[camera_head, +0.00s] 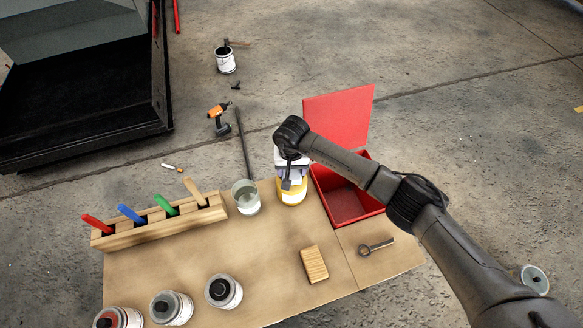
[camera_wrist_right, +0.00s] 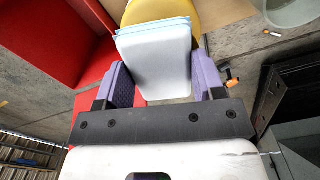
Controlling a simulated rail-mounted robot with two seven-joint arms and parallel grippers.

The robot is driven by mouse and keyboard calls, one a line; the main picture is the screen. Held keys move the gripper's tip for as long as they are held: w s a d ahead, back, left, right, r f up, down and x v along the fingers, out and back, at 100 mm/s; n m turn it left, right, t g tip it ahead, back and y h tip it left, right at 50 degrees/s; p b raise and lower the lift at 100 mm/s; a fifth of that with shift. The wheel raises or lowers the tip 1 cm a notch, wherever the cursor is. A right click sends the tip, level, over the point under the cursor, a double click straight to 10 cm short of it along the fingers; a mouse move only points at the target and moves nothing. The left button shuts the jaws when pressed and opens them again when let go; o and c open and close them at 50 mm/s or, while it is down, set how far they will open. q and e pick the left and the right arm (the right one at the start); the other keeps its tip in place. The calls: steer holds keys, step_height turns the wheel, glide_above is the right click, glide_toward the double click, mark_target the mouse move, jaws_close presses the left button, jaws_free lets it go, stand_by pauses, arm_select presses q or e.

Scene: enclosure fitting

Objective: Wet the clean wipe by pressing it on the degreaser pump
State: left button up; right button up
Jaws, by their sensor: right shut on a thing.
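The degreaser pump (camera_head: 291,194) is a yellow and white container at the table's back edge, left of the red box. In the right wrist view its yellow part (camera_wrist_right: 183,12) shows just beyond the wipe. My right gripper (camera_head: 292,177) is over the pump, and its arm partly hides the pump's top. The gripper's purple fingers (camera_wrist_right: 163,80) are shut on the wipe (camera_wrist_right: 157,58), a folded white and pale blue pad. The wipe is at or just above the pump; I cannot tell whether they touch. My left gripper is not in view.
An open red box (camera_head: 346,200) stands right of the pump. A glass jar (camera_head: 246,197) is close on its left. A wooden rack (camera_head: 160,226) with coloured handles, several tins (camera_head: 223,290), a wooden brush (camera_head: 314,264) and a wrench (camera_head: 376,246) are on the table (camera_head: 255,260).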

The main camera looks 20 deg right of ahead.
steer(key=shift+f, duration=0.1)
steer(key=shift+r+p, duration=0.65)
steer(key=shift+r, duration=0.5)
steer(key=shift+r+p, duration=0.95)
steer(key=shift+r, duration=1.45)
